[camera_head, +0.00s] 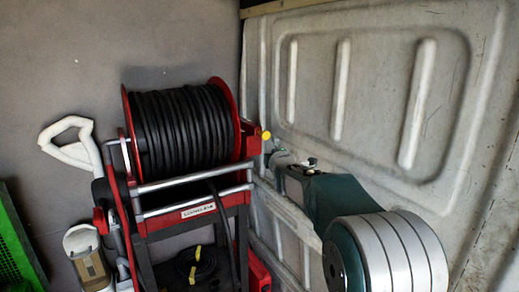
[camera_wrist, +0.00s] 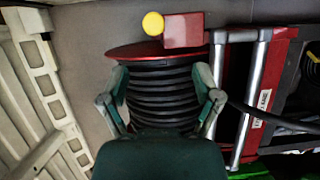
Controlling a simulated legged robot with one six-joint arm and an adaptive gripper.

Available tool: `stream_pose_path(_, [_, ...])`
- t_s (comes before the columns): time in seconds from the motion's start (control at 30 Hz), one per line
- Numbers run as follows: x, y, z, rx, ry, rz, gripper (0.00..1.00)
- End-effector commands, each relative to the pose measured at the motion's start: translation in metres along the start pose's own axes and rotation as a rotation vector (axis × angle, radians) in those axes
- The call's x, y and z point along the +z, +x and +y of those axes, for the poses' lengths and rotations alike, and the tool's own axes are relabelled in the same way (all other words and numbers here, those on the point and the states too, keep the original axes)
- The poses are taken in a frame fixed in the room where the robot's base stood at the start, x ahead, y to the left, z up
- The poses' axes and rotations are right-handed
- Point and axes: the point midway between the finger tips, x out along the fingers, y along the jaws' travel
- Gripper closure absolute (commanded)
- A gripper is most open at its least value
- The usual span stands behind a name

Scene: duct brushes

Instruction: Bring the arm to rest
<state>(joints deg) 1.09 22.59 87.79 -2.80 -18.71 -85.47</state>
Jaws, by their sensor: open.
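My gripper (camera_wrist: 161,78) shows in the wrist view with its two grey-green fingers spread wide apart. It is open, and nothing is held between the fingers. Behind the gap is the hose reel (camera_wrist: 160,95), wound with black hose, in line with the fingers. How far the fingertips are from the reel is hard to tell. In the head view my arm reaches from the lower right toward the ribbed wall side, just right of the reel (camera_head: 185,130). The fingers cannot be made out clearly there.
The reel sits in a red and silver frame (camera_head: 195,218) with a yellow knob (camera_head: 266,135). A pale ribbed wall panel (camera_head: 380,100) stands close behind my arm. A white handle (camera_head: 75,145) and a green crate (camera_head: 15,245) are at left. A coiled black cable (camera_head: 195,265) lies low in the frame.

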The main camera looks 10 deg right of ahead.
Motion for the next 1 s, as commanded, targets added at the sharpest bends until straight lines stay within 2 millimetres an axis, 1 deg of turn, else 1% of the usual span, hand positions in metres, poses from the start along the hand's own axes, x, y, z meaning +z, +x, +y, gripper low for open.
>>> stream_pose_path(0.03, [-0.001, -0.011, 0.006, -0.017, 0.033, -0.002, 0.18])
stream_pose_path(0.07, [-0.001, -0.019, 0.007, -0.036, 0.062, -0.004, 0.18])
stream_pose_path(0.17, [-0.001, -0.053, 0.010, -0.121, 0.190, -0.021, 0.18])
stream_pose_path(0.2, [-0.002, -0.068, 0.009, -0.160, 0.246, -0.032, 0.18])
stream_pose_path(0.27, [-0.002, -0.091, 0.006, -0.215, 0.329, -0.052, 0.18])
stream_pose_path(0.3, [-0.002, -0.107, 0.004, -0.250, 0.382, -0.067, 0.18])
stream_pose_path(0.37, [-0.002, -0.132, 0.000, -0.304, 0.464, -0.095, 0.18])
stream_pose_path(0.4, [-0.003, -0.149, -0.004, -0.339, 0.517, -0.115, 0.18])
stream_pose_path(0.47, [-0.003, -0.175, -0.010, -0.389, 0.596, -0.149, 0.18])
stream_pose_path(0.5, [-0.003, -0.192, -0.014, -0.421, 0.650, -0.174, 0.18])
stream_pose_path(0.57, [-0.003, -0.219, -0.022, -0.469, 0.727, -0.215, 0.18])
stream_pose_path(0.6, [-0.003, -0.237, -0.028, -0.501, 0.778, -0.245, 0.18])
stream_pose_path(0.67, [-0.004, -0.265, -0.038, -0.545, 0.855, -0.293, 0.18])
stream_pose_path(0.7, [-0.004, -0.283, -0.045, -0.572, 0.904, -0.327, 0.18])
stream_pose_path(0.77, [-0.004, -0.311, -0.056, -0.614, 0.977, -0.383, 0.18])
stream_pose_path(0.8, [-0.004, -0.330, -0.064, -0.640, 1.024, -0.422, 0.18])
stream_pose_path(0.87, [-0.004, -0.358, -0.077, -0.676, 1.093, -0.484, 0.18])
stream_pose_path(0.9, [-0.004, -0.376, -0.086, -0.698, 1.139, -0.528, 0.18])
stream_pose_path(0.97, [-0.004, -0.403, -0.099, -0.729, 1.202, -0.595, 0.18])
stream_pose_path(1.0, [-0.004, -0.420, -0.108, -0.747, 1.241, -0.640, 0.18])
